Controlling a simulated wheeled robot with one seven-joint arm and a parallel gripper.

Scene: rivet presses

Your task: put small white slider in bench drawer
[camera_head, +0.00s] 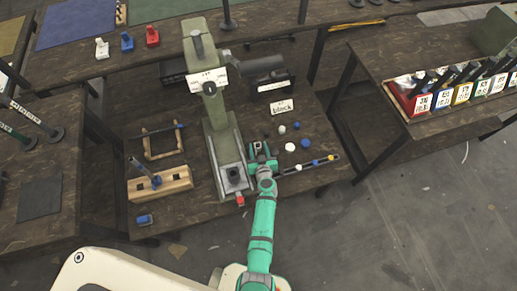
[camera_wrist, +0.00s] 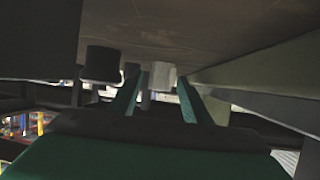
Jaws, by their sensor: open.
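In the head view, my gripper (camera_head: 264,148) is low over the bench (camera_head: 215,210), right of the press foot. A small white round piece (camera_head: 282,129) stands on the bench just beyond and right of it. A larger white piece (camera_head: 290,147) stands to its right, with blue pieces nearby. I cannot tell which is the small white slider. In the wrist view, the bench top is at the upper edge. My open fingers (camera_wrist: 160,98) point toward a pale cylinder (camera_wrist: 163,77), seen in the gap between them. A darker cylinder (camera_wrist: 102,65) is to its left. No open drawer shows.
The green press (camera_head: 212,110) stands left of my gripper. A rod with coloured pieces (camera_head: 308,165) lies to its right. A "block" sign (camera_head: 282,107) stands behind. A wooden block (camera_head: 160,183) sits left. White, blue and red parts stand on the back table.

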